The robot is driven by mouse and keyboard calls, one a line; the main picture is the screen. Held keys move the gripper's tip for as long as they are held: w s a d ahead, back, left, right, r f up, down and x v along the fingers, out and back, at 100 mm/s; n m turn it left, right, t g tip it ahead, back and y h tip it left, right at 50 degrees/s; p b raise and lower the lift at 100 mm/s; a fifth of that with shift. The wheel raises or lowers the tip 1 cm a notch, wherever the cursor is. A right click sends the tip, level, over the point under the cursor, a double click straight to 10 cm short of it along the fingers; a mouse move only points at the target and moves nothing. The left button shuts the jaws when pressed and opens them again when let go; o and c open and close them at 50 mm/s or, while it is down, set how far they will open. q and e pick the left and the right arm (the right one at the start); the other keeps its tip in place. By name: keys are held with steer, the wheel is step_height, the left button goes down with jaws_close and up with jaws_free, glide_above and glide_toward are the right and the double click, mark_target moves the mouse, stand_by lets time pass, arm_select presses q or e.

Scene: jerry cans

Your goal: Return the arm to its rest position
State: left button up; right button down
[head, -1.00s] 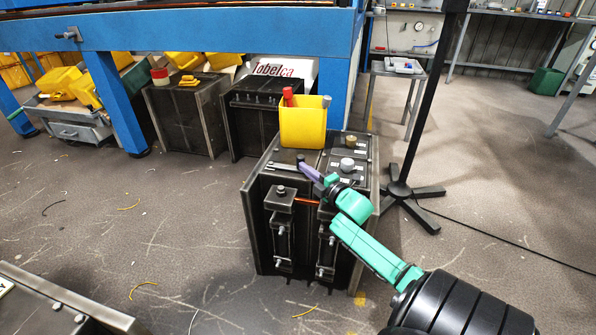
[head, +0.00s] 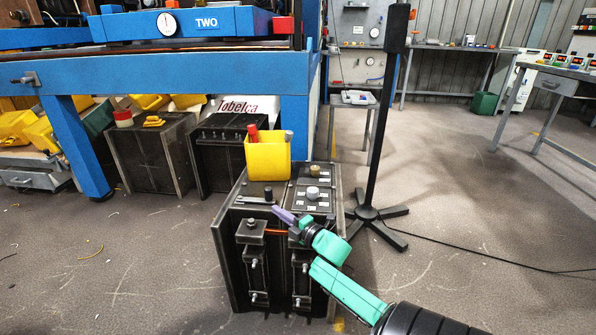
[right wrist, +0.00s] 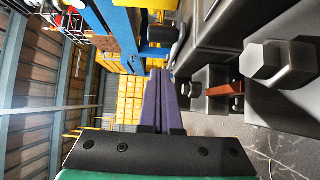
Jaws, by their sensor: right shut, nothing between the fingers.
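My right gripper (head: 277,210) is shut and empty. Its purple fingers (right wrist: 158,100) lie together in the right wrist view. In the head view it is at the upper front edge of a dark metal cabinet (head: 232,260), just in front of a small dark lever (head: 267,196) on the cabinet's top. I cannot tell whether the fingers touch the cabinet. The green and black right arm reaches in from the lower right. My left gripper is not in view.
A yellow bin (head: 267,158) with red and grey items stands on the cabinet. An orange-red bar (right wrist: 224,90) and a large bolt (right wrist: 262,62) are close to the right of the fingers. A black stand (head: 378,130) is behind right. Open floor (head: 450,220) lies to the right.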

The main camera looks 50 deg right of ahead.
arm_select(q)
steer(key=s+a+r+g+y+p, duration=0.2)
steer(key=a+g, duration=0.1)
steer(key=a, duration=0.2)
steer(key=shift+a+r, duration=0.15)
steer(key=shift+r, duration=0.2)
arm_select(e)
steer(key=s, duration=0.7)
steer(key=shift+s+a, duration=0.2)
steer(key=shift+s, duration=0.05)
